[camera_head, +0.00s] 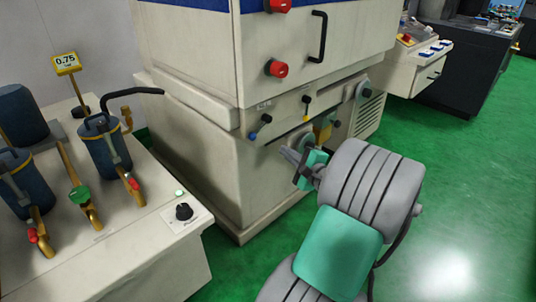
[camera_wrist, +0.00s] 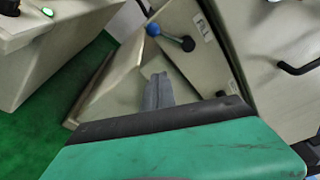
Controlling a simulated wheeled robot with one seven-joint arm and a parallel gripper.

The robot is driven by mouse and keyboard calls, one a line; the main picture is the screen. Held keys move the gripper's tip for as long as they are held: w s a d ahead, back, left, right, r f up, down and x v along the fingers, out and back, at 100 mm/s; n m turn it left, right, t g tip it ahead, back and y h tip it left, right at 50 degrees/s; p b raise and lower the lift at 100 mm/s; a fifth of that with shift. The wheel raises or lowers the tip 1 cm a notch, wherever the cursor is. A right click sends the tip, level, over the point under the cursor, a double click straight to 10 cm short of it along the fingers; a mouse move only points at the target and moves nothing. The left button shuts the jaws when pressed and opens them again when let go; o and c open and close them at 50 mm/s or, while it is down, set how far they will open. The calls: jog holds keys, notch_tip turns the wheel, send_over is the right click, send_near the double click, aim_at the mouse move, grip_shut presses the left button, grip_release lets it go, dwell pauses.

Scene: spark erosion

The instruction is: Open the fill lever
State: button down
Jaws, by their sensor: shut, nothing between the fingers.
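A short lever with a blue ball knob (camera_head: 252,136) sits on the lower front panel of the cream machine (camera_head: 190,50). The lever also shows in the wrist view (camera_wrist: 153,30), slanting from its dark pivot to the knob at upper left. My gripper (camera_head: 288,152) is shut and empty, below and right of the blue knob. Its fingertips (camera_wrist: 157,78) point toward the panel in the wrist view, apart from the lever.
Red knobs (camera_head: 277,68) and a black handle (camera_head: 319,37) are higher on the machine. A round fitting (camera_head: 302,137) is near my gripper. At left a bench (camera_head: 140,262) holds blue canisters, brass pipes and a dial (camera_head: 184,211). Green floor (camera_head: 470,190) is clear at right.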

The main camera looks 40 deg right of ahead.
aim_at(255, 134)
jog(key=w+a+r, duration=0.1)
jog(key=w+a, duration=0.1)
jog(key=w, duration=0.7)
jog(key=shift+a, duration=0.15)
jog(key=r+m+p, duration=0.1)
jog(key=p, duration=0.3)
jog(key=a+r+m+p, duration=0.1)
jog(key=p, duration=0.3)
jog(key=shift+r+m+g+y+p, duration=0.2)
jog(key=shift+m+g+y+p, duration=0.1)
jog(key=shift+p, duration=0.05)
jog(key=shift+a, duration=0.1)
jog(key=shift+f+m, duration=0.3)
